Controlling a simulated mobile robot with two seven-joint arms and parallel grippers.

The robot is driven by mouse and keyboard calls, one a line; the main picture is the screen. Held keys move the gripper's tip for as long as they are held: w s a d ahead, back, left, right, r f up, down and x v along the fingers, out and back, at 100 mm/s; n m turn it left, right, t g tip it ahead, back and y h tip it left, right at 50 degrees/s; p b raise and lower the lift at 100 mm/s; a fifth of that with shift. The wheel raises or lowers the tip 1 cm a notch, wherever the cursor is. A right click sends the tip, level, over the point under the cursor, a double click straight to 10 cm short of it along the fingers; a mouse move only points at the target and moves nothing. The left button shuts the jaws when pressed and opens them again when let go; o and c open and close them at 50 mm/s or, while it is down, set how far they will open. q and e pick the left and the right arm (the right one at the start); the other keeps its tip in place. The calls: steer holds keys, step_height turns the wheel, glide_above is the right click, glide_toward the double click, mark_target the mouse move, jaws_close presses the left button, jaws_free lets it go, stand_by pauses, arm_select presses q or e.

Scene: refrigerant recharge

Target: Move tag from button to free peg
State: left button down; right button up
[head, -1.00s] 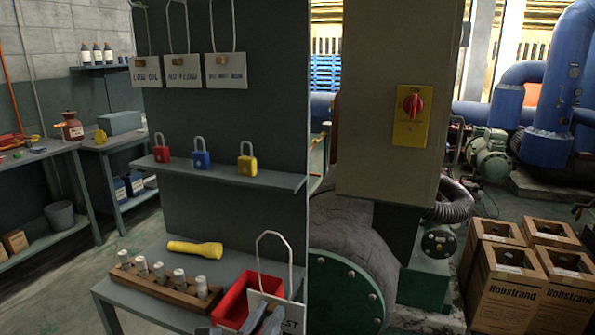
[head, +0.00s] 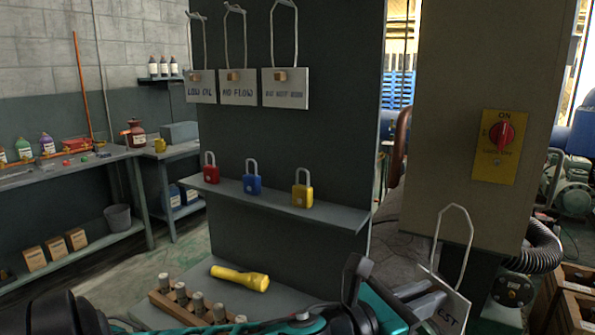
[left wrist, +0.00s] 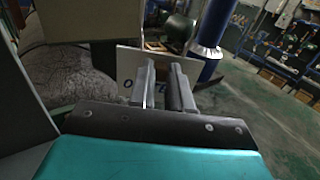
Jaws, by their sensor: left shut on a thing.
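My left gripper (head: 420,292) is shut on a white tag (head: 452,310) with a wire loop on top. Only the letters "EST" show on it. The tag is held tilted, below and left of the red rotary switch (head: 502,137) on its yellow plate. In the left wrist view the two fingers (left wrist: 160,88) pinch the tag (left wrist: 128,64) and hide part of its lettering. Three other white tags, "LOW OIL" (head: 201,92), "NO FLOW" (head: 239,93) and a third (head: 286,94), hang on pegs on the dark board. I see no free peg. My right gripper is out of view.
A shelf (head: 335,217) on the board carries red (head: 209,172), blue (head: 252,184) and yellow (head: 302,196) padlocks. Below, a yellow flashlight (head: 240,278) and a wooden rack (head: 160,304) lie on a table. A beige cabinet (head: 460,120) stands right of the board.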

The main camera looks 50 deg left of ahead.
mark_target(434, 245)
arm_select(q)
steer(key=a+r, duration=0.1)
steer(key=r, duration=0.1)
steer(key=w+r+m+h, duration=0.1)
steer(key=r, duration=0.1)
steer(key=a+r+h, duration=0.1)
steer(key=r, duration=0.1)
steer(key=shift+w+a+r+m+g, duration=0.25)
steer(key=shift+a+r+m+g, duration=0.05)
steer(key=shift+a+r+g, duration=0.1)
steer(key=s+a+r+n+t+y, duration=0.1)
steer(key=s+a+r+n+y, duration=0.1)
steer(key=s+a+r, duration=0.45)
steer(key=s+a+r+n+y, duration=0.1)
steer(key=a+r+y, duration=0.25)
steer(key=r, duration=0.65)
steer(key=s+a+r+n+t+y, duration=0.1)
steer(key=s+a+r+n+y, duration=0.15)
steer(key=a+r, duration=0.5)
steer(key=w+a+h, duration=0.1)
steer(key=w, duration=0.8)
steer(key=shift+m+b, duration=0.3)
steer(key=shift+m, duration=0.05)
steer(key=shift+w, duration=0.1)
steer(key=shift+r, duration=0.1)
steer(key=c, duration=1)
jaws_free()
